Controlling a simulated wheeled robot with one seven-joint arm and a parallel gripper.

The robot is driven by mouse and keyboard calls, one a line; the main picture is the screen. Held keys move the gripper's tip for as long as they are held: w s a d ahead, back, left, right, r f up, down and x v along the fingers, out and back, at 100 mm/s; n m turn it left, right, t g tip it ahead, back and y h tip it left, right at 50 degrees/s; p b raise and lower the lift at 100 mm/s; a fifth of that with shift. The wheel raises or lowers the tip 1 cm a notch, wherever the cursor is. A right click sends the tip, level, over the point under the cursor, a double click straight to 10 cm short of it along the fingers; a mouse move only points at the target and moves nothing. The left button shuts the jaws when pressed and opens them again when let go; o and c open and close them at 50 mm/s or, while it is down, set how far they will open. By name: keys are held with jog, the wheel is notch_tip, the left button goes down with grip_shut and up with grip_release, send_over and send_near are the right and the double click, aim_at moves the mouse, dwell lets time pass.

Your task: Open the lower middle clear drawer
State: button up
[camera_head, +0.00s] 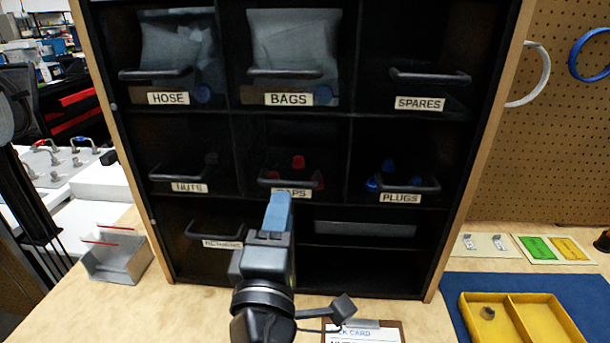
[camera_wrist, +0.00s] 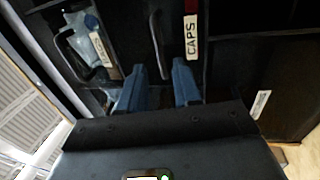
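The lower middle clear drawer is the dark, see-through CAPS drawer (camera_head: 262,160), in the middle of the cabinet's labelled middle row, with red caps inside. It looks shut. Its bar handle (camera_head: 275,184) runs above the CAPS label, which my gripper partly covers. In the wrist view the handle (camera_wrist: 155,40) and the CAPS label (camera_wrist: 191,37) show turned sideways. My gripper (camera_head: 280,198) has blue fingers and is just in front of the handle. In the wrist view my gripper (camera_wrist: 159,66) is open, its fingers apart, with the handle's near end in line with the gap. I cannot tell whether they touch.
The NUTS drawer (camera_head: 185,170) and the PLUGS drawer (camera_head: 405,182) flank it. The BAGS drawer (camera_head: 293,60) is above. The RETURNS drawer (camera_head: 215,235) and an open shelf (camera_head: 365,270) are below. A grey tray (camera_head: 117,262) and a yellow tray (camera_head: 510,297) stand on the bench.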

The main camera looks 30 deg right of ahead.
aim_at(287, 185)
jog(key=p+x, duration=0.1)
jog(key=x, duration=0.6)
jog(key=shift+w+d+p, duration=0.1)
jog(key=shift+p, duration=0.25)
jog(key=shift+c, duration=0.5)
grip_shut()
